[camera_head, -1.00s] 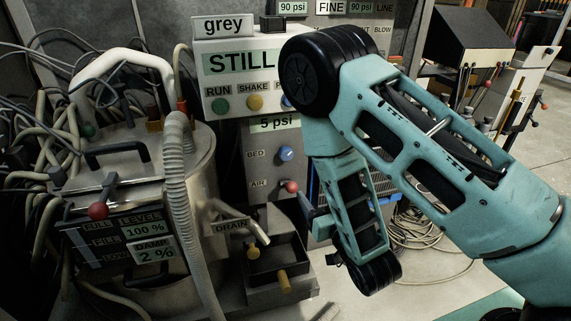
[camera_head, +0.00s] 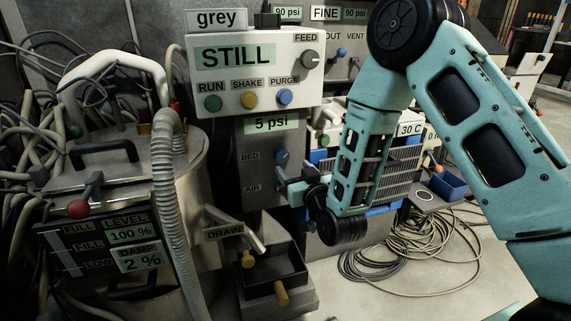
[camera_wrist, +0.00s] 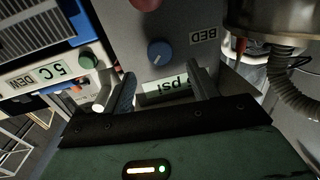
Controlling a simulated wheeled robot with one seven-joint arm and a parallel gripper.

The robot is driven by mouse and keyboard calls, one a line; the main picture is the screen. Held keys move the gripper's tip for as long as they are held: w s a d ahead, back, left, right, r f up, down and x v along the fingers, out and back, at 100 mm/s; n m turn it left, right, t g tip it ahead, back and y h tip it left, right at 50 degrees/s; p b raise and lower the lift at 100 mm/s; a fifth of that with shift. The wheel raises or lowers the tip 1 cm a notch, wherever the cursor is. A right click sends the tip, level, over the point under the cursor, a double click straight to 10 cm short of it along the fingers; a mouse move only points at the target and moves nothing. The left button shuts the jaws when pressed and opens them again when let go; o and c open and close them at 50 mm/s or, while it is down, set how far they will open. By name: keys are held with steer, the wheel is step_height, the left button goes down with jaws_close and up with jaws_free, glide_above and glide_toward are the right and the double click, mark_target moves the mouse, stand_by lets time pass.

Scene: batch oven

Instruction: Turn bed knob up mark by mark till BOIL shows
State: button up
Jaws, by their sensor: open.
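The blue bed knob (camera_head: 282,156) sits on the grey panel beside the label BED, under the 5 psi display. In the wrist view the bed knob (camera_wrist: 160,53) shows a white pointer mark and stands beyond my fingertips, between them in the picture. My gripper (camera_wrist: 163,80) is open and empty, with no visible contact with the knob. In the head view my gripper (camera_head: 286,182) is just below the knob, by the AIR label. The green display (camera_head: 236,56) on the white box reads STILL.
RUN, SHAKE and PURGE buttons (camera_head: 249,99) and a FEED knob (camera_head: 310,59) are above. A red air knob (camera_wrist: 143,3) is near the bed knob. A drain lever (camera_head: 244,236) and tray are below. A hose (camera_head: 165,190) and steel vessel stand left.

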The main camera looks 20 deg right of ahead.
mark_target(284, 158)
steer(key=w, duration=0.4)
steer(key=w+b, duration=0.1)
steer(key=w, duration=0.1)
steer(key=shift+w+a, duration=0.15)
steer(key=shift+a, duration=0.15)
steer(key=c, duration=1)
steer(key=shift+m, duration=0.3)
steer(key=m, duration=0.2)
steer(key=m+b, duration=0.1)
steer(key=shift+f+m, duration=0.2)
steer(key=shift+m, duration=0.2)
steer(key=shift+m+t+b, duration=0.4)
steer(key=shift+m+b, duration=0.2)
steer(key=shift+m, duration=1.7)
